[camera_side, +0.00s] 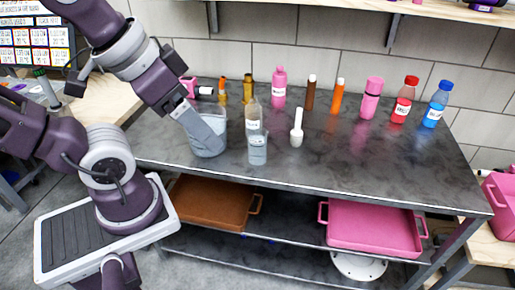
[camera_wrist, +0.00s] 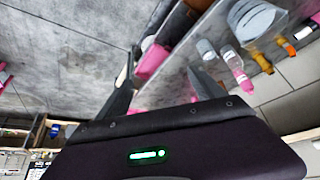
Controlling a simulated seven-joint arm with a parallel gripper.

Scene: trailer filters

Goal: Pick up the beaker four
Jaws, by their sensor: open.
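A large clear beaker (camera_side: 209,150) with bluish-grey contents stands at the left front of the dark table. It seems to be the large vessel at the upper right of the wrist view (camera_wrist: 257,20). A small clear beaker (camera_side: 258,152) with a pale label stands to its right; a small clear vessel also shows in the wrist view (camera_wrist: 206,49). I cannot read which one is number four. My gripper (camera_side: 208,140) overlaps the large beaker in the side view. In the wrist view its fingers (camera_wrist: 162,68) are apart with no object gripped, and the beakers lie beyond the right finger.
A clear bottle (camera_side: 253,115) stands just behind the small beaker, and a white spoon-like item (camera_side: 297,130) to its right. Pink (camera_side: 279,87), red (camera_side: 404,100) and blue (camera_side: 436,105) bottles line the back. Table front right is clear. Brown (camera_side: 215,205) and pink (camera_side: 375,228) trays sit below.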

